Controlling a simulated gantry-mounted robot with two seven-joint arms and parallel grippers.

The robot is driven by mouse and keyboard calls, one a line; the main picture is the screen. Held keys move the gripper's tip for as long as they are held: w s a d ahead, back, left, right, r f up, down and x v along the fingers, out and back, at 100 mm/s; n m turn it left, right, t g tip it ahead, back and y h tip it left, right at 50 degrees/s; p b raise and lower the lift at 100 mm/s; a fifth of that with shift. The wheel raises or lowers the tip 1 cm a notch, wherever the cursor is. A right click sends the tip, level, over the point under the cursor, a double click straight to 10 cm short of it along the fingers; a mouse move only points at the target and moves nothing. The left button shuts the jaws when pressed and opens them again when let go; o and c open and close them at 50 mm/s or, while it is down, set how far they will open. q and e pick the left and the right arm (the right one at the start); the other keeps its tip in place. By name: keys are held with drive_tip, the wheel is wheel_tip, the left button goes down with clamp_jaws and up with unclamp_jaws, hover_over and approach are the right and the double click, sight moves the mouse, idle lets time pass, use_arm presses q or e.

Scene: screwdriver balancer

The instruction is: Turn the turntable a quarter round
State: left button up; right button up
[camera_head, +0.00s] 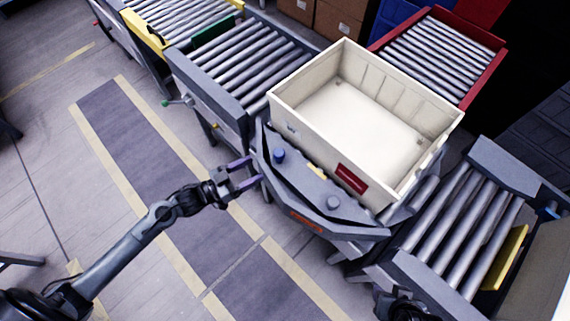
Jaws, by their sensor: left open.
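The grey turntable (309,204) stands in the middle of the view, between several roller conveyors. A large cream open crate (350,112), empty inside, with a red label on its near side, sits on it and hides most of its top. A blue knob (279,155) and a grey knob (333,203) stand on its near rim. My left gripper (251,174) is open, its purple fingers just left of the turntable's near-left edge by the blue knob. I cannot tell whether they touch the edge. My right gripper is not clearly seen; only a dark piece shows at the bottom edge.
A roller conveyor (245,67) adjoins at the upper left, a red-sided one (440,52) at the back, and another (457,225) at the lower right. Cardboard boxes (338,22) stand at the back. The marked floor lane (150,150) at the left is clear apart from my arm.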

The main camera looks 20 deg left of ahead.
use_arm(q)
drive_tip(key=m+b, duration=0.1)
drive_tip(key=b, duration=0.3)
approach(279, 154)
drive_tip(key=f, duration=0.1)
drive_tip(key=b+x, duration=0.1)
drive_tip(key=x, duration=0.9)
drive_tip(key=shift+w+a+f+b, duration=0.1)
drive_tip(key=shift+w+f+b, duration=0.05)
drive_tip(key=shift+w+b, duration=0.2)
use_arm(e)
wheel_tip(279, 154, down, 8)
drive_tip(key=shift+r, duration=0.25)
use_arm(q)
clamp_jaws()
